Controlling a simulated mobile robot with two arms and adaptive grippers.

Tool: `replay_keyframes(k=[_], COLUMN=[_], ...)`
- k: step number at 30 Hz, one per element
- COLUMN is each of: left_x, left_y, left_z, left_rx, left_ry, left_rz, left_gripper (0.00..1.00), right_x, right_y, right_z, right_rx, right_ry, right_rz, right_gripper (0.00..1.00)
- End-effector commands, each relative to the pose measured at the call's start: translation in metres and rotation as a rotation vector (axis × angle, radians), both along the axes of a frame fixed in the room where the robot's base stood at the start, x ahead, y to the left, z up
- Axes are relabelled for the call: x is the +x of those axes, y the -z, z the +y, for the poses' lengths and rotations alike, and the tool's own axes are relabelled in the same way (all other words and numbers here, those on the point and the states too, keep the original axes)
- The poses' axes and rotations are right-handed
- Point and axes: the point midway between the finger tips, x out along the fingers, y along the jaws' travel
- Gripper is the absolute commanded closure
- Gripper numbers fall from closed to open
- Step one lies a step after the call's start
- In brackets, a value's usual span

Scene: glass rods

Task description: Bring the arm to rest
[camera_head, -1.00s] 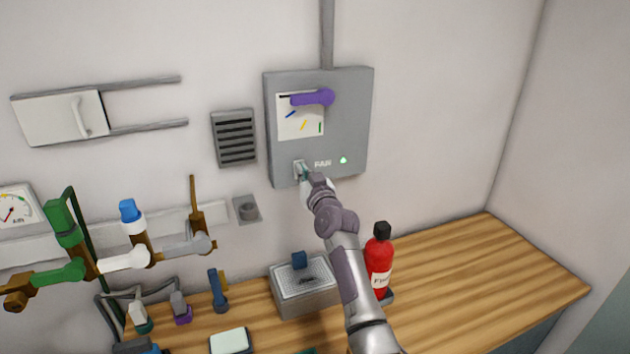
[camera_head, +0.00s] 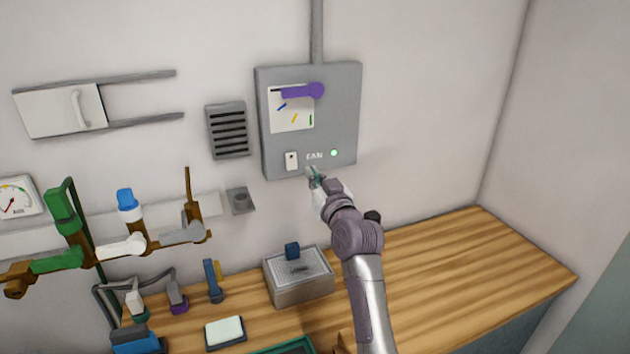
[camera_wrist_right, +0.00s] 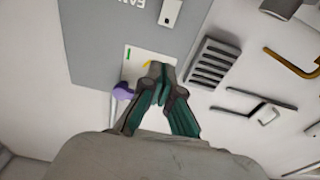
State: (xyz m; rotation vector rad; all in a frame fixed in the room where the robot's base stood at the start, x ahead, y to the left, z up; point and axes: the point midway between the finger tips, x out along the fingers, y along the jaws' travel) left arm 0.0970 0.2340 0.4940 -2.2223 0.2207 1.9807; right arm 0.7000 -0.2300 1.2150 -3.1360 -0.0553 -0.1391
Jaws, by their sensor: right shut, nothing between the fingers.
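My right arm reaches up from the bottom of the head view. Its gripper (camera_head: 312,174) is shut and empty, just below and right of the white fan switch (camera_head: 291,160) on the grey wall box (camera_head: 346,118). A small green light (camera_head: 334,153) glows beside the FAN label. A purple lever (camera_head: 306,91) points left at the box's top. In the right wrist view the shut fingers (camera_wrist_right: 160,80) show in front of the box, with the switch (camera_wrist_right: 171,13) at the top. My left gripper is in neither view.
A wooden counter (camera_head: 470,265) runs below, clear at the right. On it stand a grey metal box (camera_head: 300,286) and a white-topped pad (camera_head: 225,331). Pipe valves with green (camera_head: 62,207) and blue-white handles (camera_head: 128,205) stick out at the left.

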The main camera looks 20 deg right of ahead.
Motion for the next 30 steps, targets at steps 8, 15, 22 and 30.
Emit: replay_keyframes(k=[8, 15, 22, 30], left_x=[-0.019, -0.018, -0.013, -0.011], left_y=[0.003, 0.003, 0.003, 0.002], left_z=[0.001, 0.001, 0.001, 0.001], left_rx=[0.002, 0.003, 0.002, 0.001], left_ry=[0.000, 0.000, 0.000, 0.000], left_rz=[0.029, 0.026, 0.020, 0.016], left_gripper=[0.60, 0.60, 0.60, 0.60], right_x=[-0.007, -0.007, -0.019, -0.128], right_y=[-0.001, -0.001, 0.026, 0.171], right_z=[0.000, 0.000, 0.002, 0.016], right_rx=[0.000, 0.000, -0.015, -0.089], right_ry=[0.000, 0.000, -0.011, -0.071], right_rz=[0.002, 0.001, 0.067, 0.499], right_gripper=[1.00, 1.00, 1.00, 1.00])
